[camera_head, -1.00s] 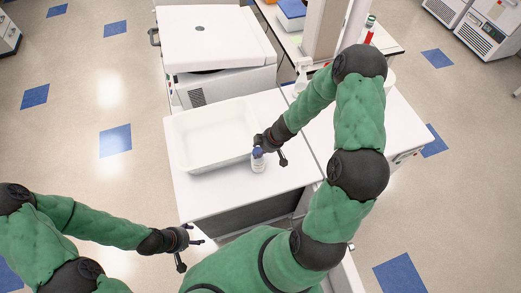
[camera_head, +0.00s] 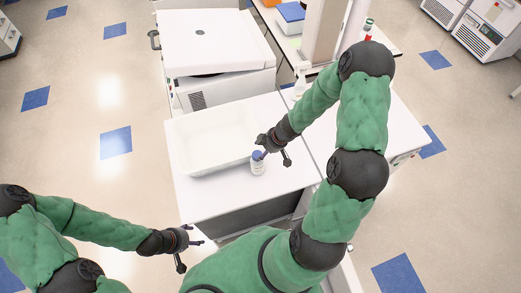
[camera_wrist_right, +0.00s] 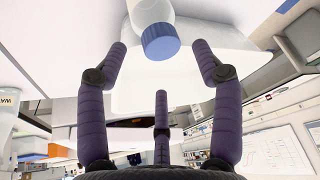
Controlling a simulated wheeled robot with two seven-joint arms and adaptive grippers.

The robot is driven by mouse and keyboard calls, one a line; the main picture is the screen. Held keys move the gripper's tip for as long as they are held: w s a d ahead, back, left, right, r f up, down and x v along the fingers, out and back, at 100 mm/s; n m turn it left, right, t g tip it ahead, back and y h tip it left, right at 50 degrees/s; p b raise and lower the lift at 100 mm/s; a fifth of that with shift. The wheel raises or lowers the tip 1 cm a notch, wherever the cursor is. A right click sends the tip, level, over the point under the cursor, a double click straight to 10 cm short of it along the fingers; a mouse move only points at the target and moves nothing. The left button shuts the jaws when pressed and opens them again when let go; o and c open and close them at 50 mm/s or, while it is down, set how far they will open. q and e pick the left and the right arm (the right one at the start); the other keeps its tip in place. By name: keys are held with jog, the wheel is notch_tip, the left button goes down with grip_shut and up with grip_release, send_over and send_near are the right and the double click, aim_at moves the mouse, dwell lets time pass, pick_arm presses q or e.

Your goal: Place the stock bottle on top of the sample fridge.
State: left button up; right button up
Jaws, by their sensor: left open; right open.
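The stock bottle (camera_head: 257,166), small and white with a blue cap, stands upright on the white counter, just right of the white tub. My right gripper (camera_head: 277,155) is open beside the bottle's cap, at its upper right in the head view. In the right wrist view the blue cap (camera_wrist_right: 160,43) shows between and beyond the spread fingertips (camera_wrist_right: 160,62), with no finger seen closed on it. My left gripper (camera_head: 190,255) is open and empty, in front of the counter at lower left. I cannot tell for sure which unit is the sample fridge.
The white tub (camera_head: 188,165) takes up the counter's left part. A large white lidded machine (camera_head: 215,40) stands behind it. A spray bottle (camera_head: 301,75) and a blue-topped device (camera_head: 291,14) are further back. The counter's front strip (camera_head: 225,200) is clear.

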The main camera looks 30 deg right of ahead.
jog(key=p+v, duration=0.5)
jog(key=v, duration=0.4)
jog(key=s+a+f+m+g+y, duration=0.1)
jog(key=s+a+f+m, duration=0.15)
jog(key=a, duration=0.65)
jog(key=s+a+f+m+y, duration=0.1)
jog(key=a+f+m+y, duration=0.15)
jog(key=a, duration=0.55)
jog(key=s+a+f+m+g+h, duration=0.2)
jog(key=s+a+f+m, duration=0.2)
jog(key=s, duration=0.3)
jog(key=shift+a+f, duration=0.65)
jog(key=shift+f, duration=0.05)
jog(key=shift+h, duration=0.25)
